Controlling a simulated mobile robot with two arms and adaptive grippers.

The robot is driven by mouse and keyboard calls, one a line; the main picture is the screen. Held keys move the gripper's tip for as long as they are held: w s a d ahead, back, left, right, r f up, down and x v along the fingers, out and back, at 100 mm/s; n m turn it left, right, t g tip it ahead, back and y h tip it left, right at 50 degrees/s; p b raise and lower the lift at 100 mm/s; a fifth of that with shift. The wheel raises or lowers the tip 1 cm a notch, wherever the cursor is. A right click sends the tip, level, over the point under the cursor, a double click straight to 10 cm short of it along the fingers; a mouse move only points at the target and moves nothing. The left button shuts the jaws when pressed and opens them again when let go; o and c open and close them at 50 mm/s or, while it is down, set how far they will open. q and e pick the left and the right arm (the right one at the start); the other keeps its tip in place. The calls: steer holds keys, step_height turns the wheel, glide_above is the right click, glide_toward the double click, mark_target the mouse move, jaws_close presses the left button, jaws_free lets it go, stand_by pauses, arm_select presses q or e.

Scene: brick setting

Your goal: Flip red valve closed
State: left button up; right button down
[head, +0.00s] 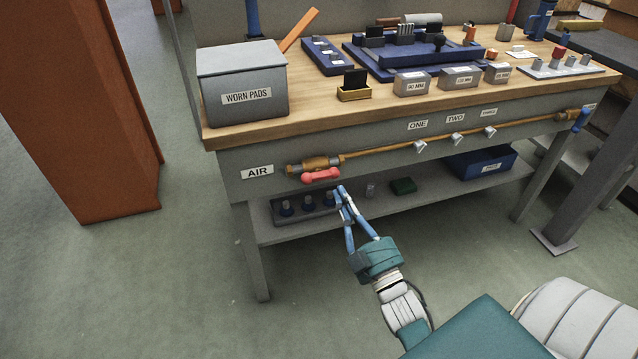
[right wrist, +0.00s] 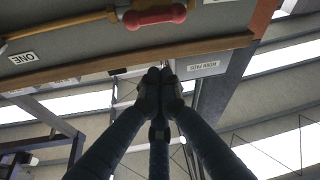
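The red valve handle (head: 321,176) is on the brass air pipe (head: 400,149) along the bench front, near the AIR label (head: 257,171). The handle lies sideways, roughly in line with the pipe. It also shows at the top of the right wrist view (right wrist: 155,16). My right gripper (head: 341,190) is just below and to the right of the handle in the head view, apart from it. Its fingertips (right wrist: 161,76) are together with nothing visible between them. My left gripper is not in view.
The workbench top carries a WORN PADS box (head: 242,83) and several blocks and trays. Small taps labelled ONE, TWO and another stick out along the pipe. A lower shelf (head: 380,205) holds a blue bin (head: 485,164). An orange cabinet (head: 85,110) stands at the left.

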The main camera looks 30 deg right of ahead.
mark_target(330, 174)
steer(key=shift+d, duration=0.1)
